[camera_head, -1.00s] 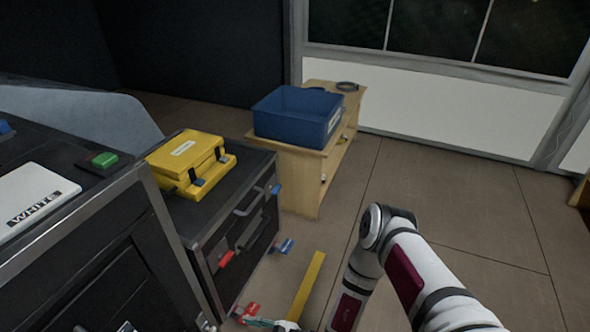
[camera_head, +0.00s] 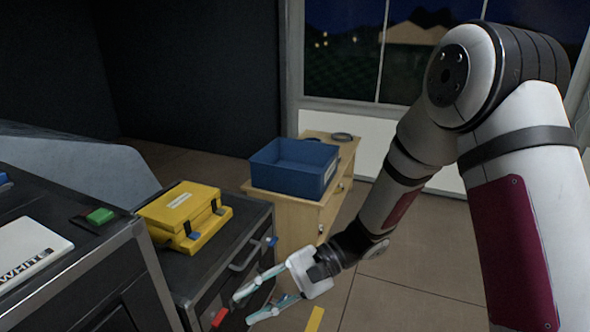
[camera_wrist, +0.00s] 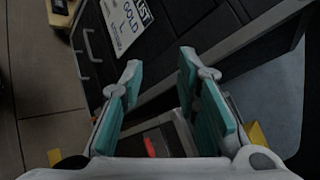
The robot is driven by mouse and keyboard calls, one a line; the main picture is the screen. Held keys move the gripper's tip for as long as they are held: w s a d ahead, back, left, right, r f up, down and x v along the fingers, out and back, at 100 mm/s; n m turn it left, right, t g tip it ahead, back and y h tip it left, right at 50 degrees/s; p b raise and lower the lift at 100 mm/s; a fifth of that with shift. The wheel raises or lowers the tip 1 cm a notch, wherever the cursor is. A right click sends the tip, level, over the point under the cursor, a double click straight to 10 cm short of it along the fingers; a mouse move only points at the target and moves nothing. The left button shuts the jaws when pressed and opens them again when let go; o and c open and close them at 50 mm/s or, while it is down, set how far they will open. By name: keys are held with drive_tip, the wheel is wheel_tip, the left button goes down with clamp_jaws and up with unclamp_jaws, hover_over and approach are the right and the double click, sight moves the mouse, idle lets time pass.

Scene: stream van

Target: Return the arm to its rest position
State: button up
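My arm (camera_head: 515,235) rises large on the right of the head view, bent at a high elbow, with its forearm sloping down to the left. My gripper (camera_head: 241,308) hangs in front of the dark drawer cabinet, low in the picture. In the wrist view my gripper (camera_wrist: 158,85) shows two teal-padded fingers spread apart with nothing between them. The dark cabinet front with a white label reading "GOLD" (camera_wrist: 125,25) lies beyond the fingers.
A yellow case (camera_head: 183,212) sits on the cabinet. A blue bin (camera_head: 294,167) stands on a wooden shelf unit (camera_head: 290,215) behind. A white "WHITE" panel (camera_head: 30,245) and green button (camera_head: 99,215) are at left. Floor is clear between the shelf and my arm.

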drive_tip(key=s+d+r+n+h, duration=0.5)
drive_tip(key=s+d+r+h, duration=0.1)
drive_tip(key=s+d+r, duration=0.5)
drive_tip(key=s+d+r+t+h, duration=0.2)
drive_tip(key=s+d+t+h, duration=0.15)
drive_tip(key=s+d, duration=0.35)
drive_tip(key=s+d+r+t+h, duration=0.25)
drive_tip(key=s+d+h, duration=0.2)
drive_tip(key=d, duration=0.35)
wheel_tip(320, 180, up, 26)
drive_tip(key=t+p, duration=0.3)
drive_tip(key=p, duration=2.2)
drive_tip(key=shift+d+t+y, duration=0.15)
drive_tip(key=shift+t+y, duration=0.25)
drive_tip(key=shift+f, duration=0.15)
